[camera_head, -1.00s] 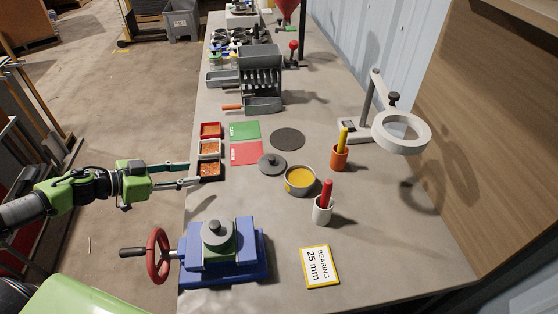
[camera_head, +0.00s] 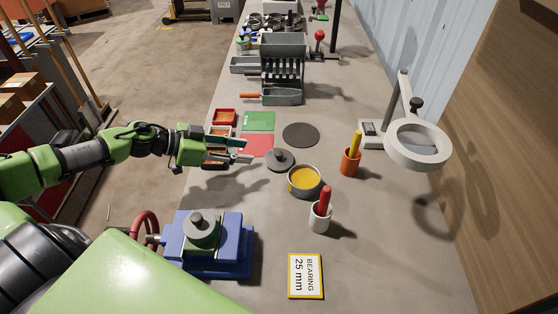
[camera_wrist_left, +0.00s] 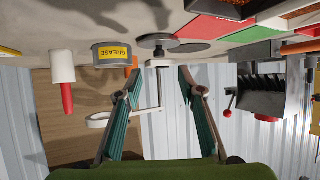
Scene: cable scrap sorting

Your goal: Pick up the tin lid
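The tin lid (camera_head: 281,161) is a dark grey disc with a knob, lying flat on the bench beside the open grease tin (camera_head: 304,182). In the left wrist view the lid (camera_wrist_left: 157,41) is seen upside down, beyond the fingers, beside the tin labelled GREASE (camera_wrist_left: 112,54). My left gripper (camera_head: 246,150) is open and empty, just left of the lid and above the bench, not touching it. In the left wrist view its fingers (camera_wrist_left: 160,88) are spread wide apart. My right gripper is not in view.
Red and green mats (camera_head: 258,121) and small trays (camera_head: 226,117) lie behind and beside my left gripper. A dark round pad (camera_head: 300,135) lies behind the lid. A white cup (camera_head: 319,220), an orange cup (camera_head: 349,163), a blue vise (camera_head: 220,246) and a bearing sign (camera_head: 306,276) stand around.

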